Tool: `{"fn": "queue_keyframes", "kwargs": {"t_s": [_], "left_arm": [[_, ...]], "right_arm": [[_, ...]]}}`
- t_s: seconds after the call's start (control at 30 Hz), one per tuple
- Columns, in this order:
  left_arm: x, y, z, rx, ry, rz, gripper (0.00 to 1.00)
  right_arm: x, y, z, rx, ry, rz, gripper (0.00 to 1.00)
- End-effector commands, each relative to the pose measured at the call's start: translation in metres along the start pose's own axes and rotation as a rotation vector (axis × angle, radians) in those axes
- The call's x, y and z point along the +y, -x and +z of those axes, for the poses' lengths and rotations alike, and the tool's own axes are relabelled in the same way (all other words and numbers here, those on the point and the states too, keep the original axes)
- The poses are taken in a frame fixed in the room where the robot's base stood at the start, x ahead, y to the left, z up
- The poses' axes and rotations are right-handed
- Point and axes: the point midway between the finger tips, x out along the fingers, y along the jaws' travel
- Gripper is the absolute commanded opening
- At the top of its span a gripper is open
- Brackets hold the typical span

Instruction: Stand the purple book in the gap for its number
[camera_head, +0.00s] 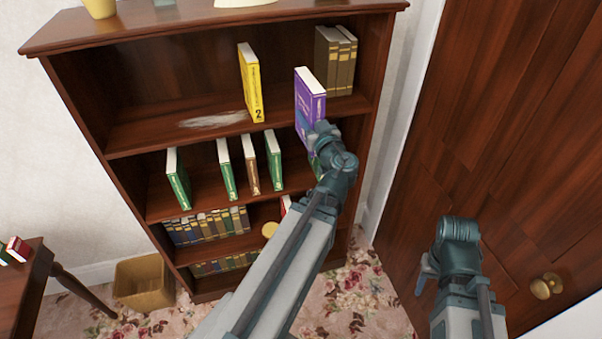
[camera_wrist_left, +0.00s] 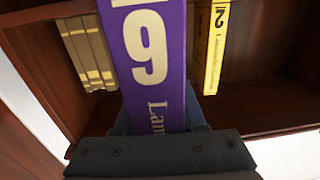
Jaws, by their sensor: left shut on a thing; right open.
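The purple book (camera_head: 308,104) is upright at the front of the top shelf, right of the yellow book (camera_head: 250,82), which is marked 2. My left gripper (camera_head: 316,132) is shut on its lower part. In the left wrist view the purple spine (camera_wrist_left: 152,90) carries a large digit that looks like a 9, but that view is turned over, so 6 or 9 is unclear. Whether the book touches the shelf is hidden. Brown books (camera_head: 335,62) stand to its right. My right gripper (camera_head: 424,280) is open and empty, low at the right.
The bookcase (camera_head: 95,112) has free room between the yellow and brown books. On the shelf below, green books (camera_head: 178,180) and a brown book (camera_head: 250,163) stand spaced apart. A wooden door (camera_head: 500,130) is close on the right. A bin (camera_head: 143,284) stands at the lower left.

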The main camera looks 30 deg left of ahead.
Motion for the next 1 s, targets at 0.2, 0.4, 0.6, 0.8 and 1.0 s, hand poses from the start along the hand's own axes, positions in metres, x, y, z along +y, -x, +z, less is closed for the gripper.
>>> {"fn": "queue_keyframes", "kwargs": {"t_s": [0.2,0.4,0.6,0.8,1.0], "left_arm": [[0.002,0.002,0.041,0.001,-0.001,0.007,0.00],[0.004,0.004,0.095,0.001,-0.001,0.017,0.00],[0.007,0.007,0.153,0.001,-0.001,0.030,0.00],[0.010,0.009,0.210,0.001,-0.001,0.042,0.00],[0.012,0.011,0.247,0.001,-0.001,0.051,0.00]], "right_arm": [[-0.004,-0.041,-0.002,0.000,0.000,0.000,0.50],[-0.009,-0.095,-0.006,0.000,0.000,0.000,0.50],[-0.015,-0.152,-0.009,0.000,0.000,0.000,0.50],[-0.020,-0.209,-0.012,0.000,0.000,0.000,0.50],[-0.024,-0.246,-0.015,0.000,0.000,0.000,0.50]]}}
